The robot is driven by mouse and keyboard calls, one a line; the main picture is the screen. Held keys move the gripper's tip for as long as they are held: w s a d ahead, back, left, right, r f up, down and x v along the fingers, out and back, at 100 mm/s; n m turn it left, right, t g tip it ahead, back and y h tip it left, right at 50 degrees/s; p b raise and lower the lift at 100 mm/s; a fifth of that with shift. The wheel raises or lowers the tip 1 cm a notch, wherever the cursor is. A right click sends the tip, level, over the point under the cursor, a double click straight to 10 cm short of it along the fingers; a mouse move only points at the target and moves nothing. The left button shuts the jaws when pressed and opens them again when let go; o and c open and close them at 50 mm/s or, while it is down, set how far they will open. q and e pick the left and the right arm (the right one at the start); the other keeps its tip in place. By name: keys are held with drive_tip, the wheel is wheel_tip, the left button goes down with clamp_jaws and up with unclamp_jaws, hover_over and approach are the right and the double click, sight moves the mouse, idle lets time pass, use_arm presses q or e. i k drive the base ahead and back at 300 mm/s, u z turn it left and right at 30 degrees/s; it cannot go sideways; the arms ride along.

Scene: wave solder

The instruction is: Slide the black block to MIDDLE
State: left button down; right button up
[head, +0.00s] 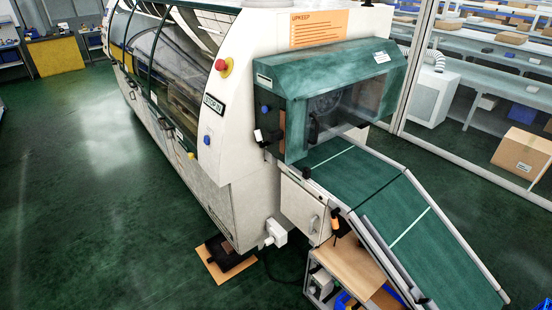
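A small black block (307,172) sits at the near left corner of the green conveyor (345,170), just below the green hood (325,85). Another small black part with a white piece (259,136) is on the left side of the hood's front. I cannot tell for sure which of these is the task's black block. No marking that reads MIDDLE is legible. Neither of my grippers is in view.
The white machine (243,120) fills the centre, with a red stop button (223,67) and a blue button (208,140). The conveyor slopes down to the lower right. A shelf with an orange-handled tool (335,222) is below it. Green floor (80,190) is clear at left.

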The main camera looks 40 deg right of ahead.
sight(306, 171)
drive_tip(key=z, duration=0.35)
drive_tip(key=i, duration=0.85)
drive_tip(key=z, duration=1.4)
drive_tip(key=i, duration=0.7)
drive_tip(key=z, duration=0.75)
